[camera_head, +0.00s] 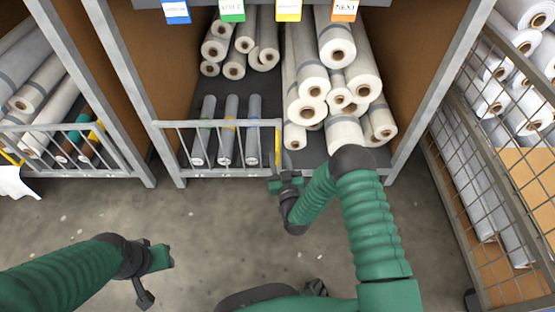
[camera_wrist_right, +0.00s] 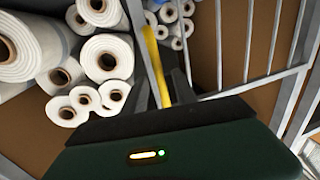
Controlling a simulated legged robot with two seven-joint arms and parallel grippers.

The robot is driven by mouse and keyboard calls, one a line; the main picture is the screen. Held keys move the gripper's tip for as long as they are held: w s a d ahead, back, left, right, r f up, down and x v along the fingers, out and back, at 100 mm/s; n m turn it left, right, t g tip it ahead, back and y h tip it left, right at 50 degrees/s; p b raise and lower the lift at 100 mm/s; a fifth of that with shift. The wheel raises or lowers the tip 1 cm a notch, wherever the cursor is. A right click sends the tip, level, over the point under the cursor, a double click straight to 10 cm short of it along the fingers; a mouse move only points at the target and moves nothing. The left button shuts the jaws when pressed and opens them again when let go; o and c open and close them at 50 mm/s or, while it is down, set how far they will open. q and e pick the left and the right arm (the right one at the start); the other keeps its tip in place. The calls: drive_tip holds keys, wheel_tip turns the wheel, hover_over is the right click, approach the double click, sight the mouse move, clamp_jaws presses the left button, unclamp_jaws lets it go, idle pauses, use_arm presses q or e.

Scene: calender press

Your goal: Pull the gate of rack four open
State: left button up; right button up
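The gate (camera_head: 222,146) is a low grey barred panel across the left part of the middle rack's front, with a yellow strip (camera_head: 279,146) at its right end. No rack number is readable. My right gripper (camera_head: 284,177) is at the gate's right end, near the floor. In the right wrist view the yellow strip (camera_wrist_right: 153,60) runs down beside a dark finger, and the gate's bars (camera_wrist_right: 247,45) are to the right. Whether the fingers are closed on it is hidden. My left gripper (camera_head: 158,278) is open and empty above the floor at lower left.
A mesh cage (camera_head: 490,165) is on the right. The concrete floor (camera_head: 200,225) before the gate is clear.

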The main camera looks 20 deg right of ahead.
drive_tip(key=shift+w+d+b, duration=0.1)
drive_tip(key=shift+w+b, duration=0.2)
drive_tip(key=shift+w, duration=1)
clamp_jaws()
idle(0.4)
